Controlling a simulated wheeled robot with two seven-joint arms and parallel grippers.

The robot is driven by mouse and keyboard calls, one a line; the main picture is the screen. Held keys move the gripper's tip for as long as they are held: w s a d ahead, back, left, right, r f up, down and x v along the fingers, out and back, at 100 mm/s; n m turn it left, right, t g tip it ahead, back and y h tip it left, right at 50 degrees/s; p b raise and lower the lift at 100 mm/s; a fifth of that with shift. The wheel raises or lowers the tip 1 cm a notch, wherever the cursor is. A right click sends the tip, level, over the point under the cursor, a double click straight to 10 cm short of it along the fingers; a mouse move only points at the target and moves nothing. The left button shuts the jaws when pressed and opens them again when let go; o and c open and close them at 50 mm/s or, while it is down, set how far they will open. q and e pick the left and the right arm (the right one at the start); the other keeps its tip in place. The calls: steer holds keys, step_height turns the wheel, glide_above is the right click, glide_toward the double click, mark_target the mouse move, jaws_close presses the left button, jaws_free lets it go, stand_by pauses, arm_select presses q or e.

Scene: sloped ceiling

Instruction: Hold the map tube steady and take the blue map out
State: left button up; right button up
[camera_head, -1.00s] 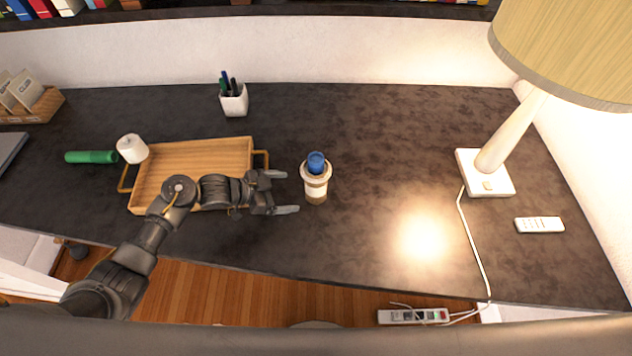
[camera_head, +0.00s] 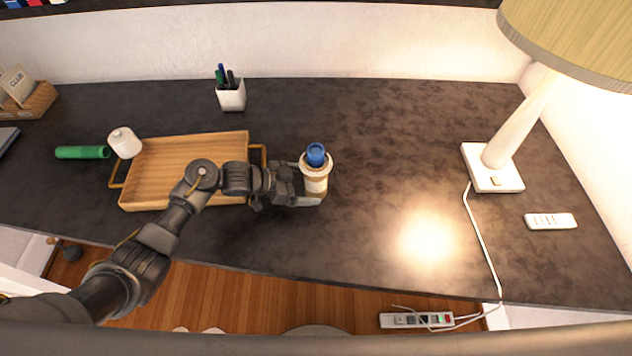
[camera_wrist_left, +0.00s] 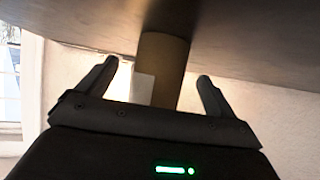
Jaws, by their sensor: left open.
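In the left wrist view the tan tube (camera_wrist_left: 163,70) stands between the two spread fingers (camera_wrist_left: 155,85), with a gap visible on each side. The blue map does not show in that view. My right gripper is not in view.
A pen cup (camera_head: 231,96) stands behind. A lamp (camera_head: 493,168) and a remote (camera_head: 550,221) are at right. The desk between tube and lamp is clear.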

arm_select(q)
steer(key=shift+b+x, duration=0.45)
steer(key=shift+x, duration=0.75)
steer(key=shift+c, duration=0.4)
